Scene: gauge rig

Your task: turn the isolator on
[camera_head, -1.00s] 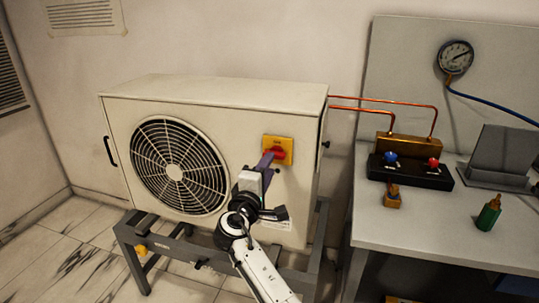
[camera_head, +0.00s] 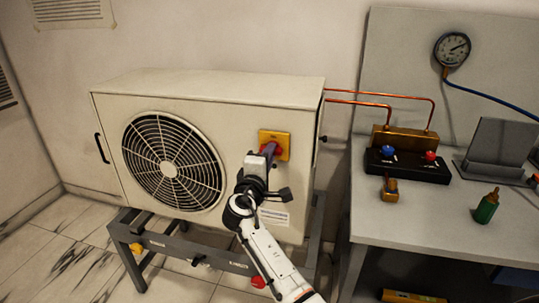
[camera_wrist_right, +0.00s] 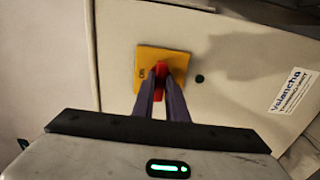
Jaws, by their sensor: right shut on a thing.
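The isolator is a yellow square plate (camera_head: 282,139) with a red knob, on the front of the beige outdoor unit (camera_head: 220,90), right of its fan grille. My right gripper (camera_head: 269,149) reaches up to it, its purple fingers at the knob and covering most of it in the head view. In the right wrist view, the two fingers (camera_wrist_right: 162,92) are shut on the red knob (camera_wrist_right: 161,72), one on each side. Lettering shows on the left part of the yellow plate (camera_wrist_right: 143,60); the knob's exact setting is hard to tell. My left gripper is not in view.
The unit stands on a dark metal frame (camera_head: 180,246). To the right, a grey bench (camera_head: 430,225) holds a manifold with blue and red knobs (camera_head: 408,165), a small brass part (camera_head: 390,190) and a green bottle (camera_head: 487,207). A gauge (camera_head: 452,49) hangs behind. Copper pipes (camera_head: 380,92) run from the unit.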

